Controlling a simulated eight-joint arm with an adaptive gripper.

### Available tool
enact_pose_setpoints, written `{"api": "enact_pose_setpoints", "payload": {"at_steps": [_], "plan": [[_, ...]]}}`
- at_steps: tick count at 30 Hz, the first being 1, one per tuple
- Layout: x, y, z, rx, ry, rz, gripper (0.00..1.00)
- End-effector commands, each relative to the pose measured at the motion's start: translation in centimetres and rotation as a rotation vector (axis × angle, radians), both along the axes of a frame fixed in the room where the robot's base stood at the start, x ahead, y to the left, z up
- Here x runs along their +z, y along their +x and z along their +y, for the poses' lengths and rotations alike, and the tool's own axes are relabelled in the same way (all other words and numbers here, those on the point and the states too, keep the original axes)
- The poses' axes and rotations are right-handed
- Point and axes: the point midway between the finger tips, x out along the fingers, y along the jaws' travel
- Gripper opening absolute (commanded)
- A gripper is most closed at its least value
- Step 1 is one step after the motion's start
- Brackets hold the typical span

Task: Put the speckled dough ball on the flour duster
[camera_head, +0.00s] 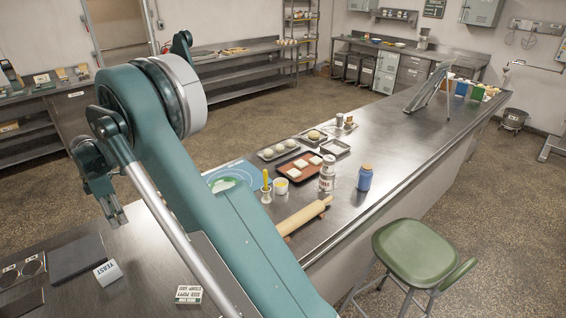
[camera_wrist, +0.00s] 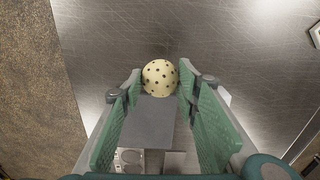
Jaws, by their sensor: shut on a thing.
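The cream dough ball with dark speckles (camera_wrist: 160,77) sits between the fingertips of my gripper (camera_wrist: 160,85) in the wrist view, over the bare metal top. The green finger pads close on it from both sides. In the head view my gripper (camera_head: 116,216) hangs at the left over the near metal counter; the ball cannot be made out there. I cannot tell for sure which thing is the flour duster. A white labelled can (camera_head: 327,174) and a blue jar with a brown top (camera_head: 365,178) stand upright on the long counter, to the right of my arm.
A dark slab (camera_head: 78,257), a yeast box (camera_head: 107,273) and a seed packet (camera_head: 189,294) lie on the near counter. A rolling pin (camera_head: 305,216), a red-brown tray (camera_head: 283,169) and a blue mat (camera_head: 218,173) are on the long counter. A green stool (camera_head: 412,245) stands beside it.

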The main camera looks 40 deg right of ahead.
Motion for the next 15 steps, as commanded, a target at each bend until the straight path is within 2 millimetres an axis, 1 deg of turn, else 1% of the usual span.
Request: {"api": "enact_pose_setpoints", "payload": {"at_steps": [5,8,11,14,15], "plan": [[0.2,0.2,-1.0,-0.016,0.000,0.000,0.19],[0.5,0.4,-2.4,-0.039,0.000,0.000,0.19],[0.9,0.8,-4.4,-0.071,0.000,0.000,0.19],[1.4,1.1,-7.1,-0.117,0.000,0.000,0.19],[1.6,1.3,-8.3,-0.136,0.000,0.000,0.19]]}}
